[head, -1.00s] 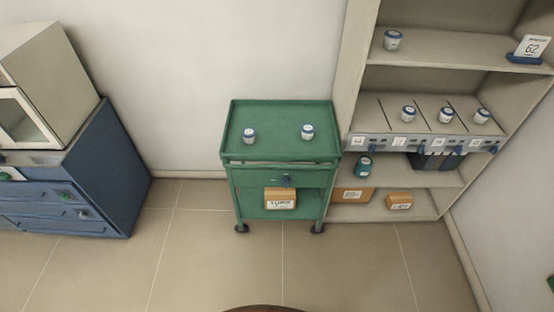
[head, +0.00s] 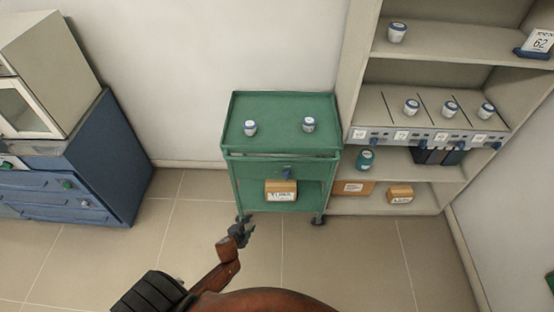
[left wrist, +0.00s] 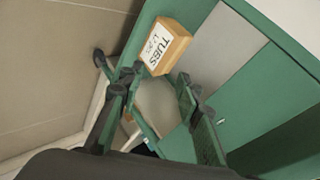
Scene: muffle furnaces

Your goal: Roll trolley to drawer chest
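The green trolley (head: 280,148) stands against the back wall, left of the shelf. My left gripper (head: 242,230) is in front of the trolley's lower left side. In the left wrist view its fingers (left wrist: 158,88) are spread apart with nothing between them; the trolley's side and the tubs box (left wrist: 165,46) show beyond. The blue drawer chest (head: 75,180) stands at the left. My right gripper is out of view.
A beige shelf unit (head: 440,165) with several jars and boxes stands right of the trolley, close to it. A grey furnace (head: 35,75) sits on the chest. Tiled floor (head: 185,215) is clear between chest and trolley.

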